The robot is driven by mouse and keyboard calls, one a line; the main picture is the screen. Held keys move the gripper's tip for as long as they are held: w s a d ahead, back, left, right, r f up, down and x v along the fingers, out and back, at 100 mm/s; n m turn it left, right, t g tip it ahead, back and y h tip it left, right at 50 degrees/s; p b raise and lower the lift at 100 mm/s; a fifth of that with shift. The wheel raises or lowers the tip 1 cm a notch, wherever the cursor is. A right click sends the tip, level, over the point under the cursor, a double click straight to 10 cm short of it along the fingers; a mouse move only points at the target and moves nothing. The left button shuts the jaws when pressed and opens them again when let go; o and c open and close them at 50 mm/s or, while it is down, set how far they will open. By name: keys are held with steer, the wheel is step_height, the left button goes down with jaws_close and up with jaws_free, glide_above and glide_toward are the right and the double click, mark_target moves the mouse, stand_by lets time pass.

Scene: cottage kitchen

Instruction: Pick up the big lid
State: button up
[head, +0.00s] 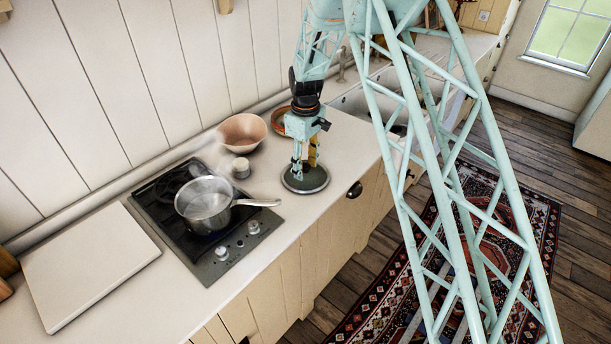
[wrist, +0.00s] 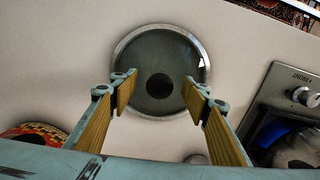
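The big lid (head: 319,184) is a round dark glass-like disc with a metal rim, lying flat on the countertop right of the stove. In the wrist view the lid (wrist: 150,45) fills the upper middle, with a dark round knob (wrist: 160,87) at its centre. My gripper (head: 304,174) points down over the lid. In the wrist view my gripper (wrist: 160,92) has its two fingers wide apart, one on each side of the knob, with visible gaps. Nothing is held between them. The exact height of the fingertips above the lid is hard to tell.
A metal pot (head: 205,209) with a long handle stands on the black stove (head: 230,252). A copper bowl (head: 242,132), a small pale jar (head: 241,168) and a reddish dish (head: 278,122) stand near the wall. A white board (head: 88,262) lies at left. The counter's front edge is close to the lid.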

steer(key=shift+s+f, duration=0.2)
steer(key=shift+f, duration=0.05)
steer(key=c, duration=0.5)
steer(key=shift+s+d+f, duration=0.1)
steer(key=shift+f, duration=0.05)
steer(key=shift+c, duration=0.3)
steer(key=shift+s, duration=0.1)
steer(key=shift+c, duration=0.2)
steer(key=shift+r, duration=0.35)
steer(key=c, duration=0.4)
steer(key=shift+w+r, duration=0.25)
steer(key=shift+r, duration=0.6)
jaws_close()
steer(key=shift+s+r, duration=0.1)
steer(key=shift+r, duration=0.55)
steer(key=s+r+b, duration=0.1)
steer(key=s, duration=1.4)
steer(key=shift+s+d+r, duration=0.25)
steer(key=shift+d+r, duration=0.1)
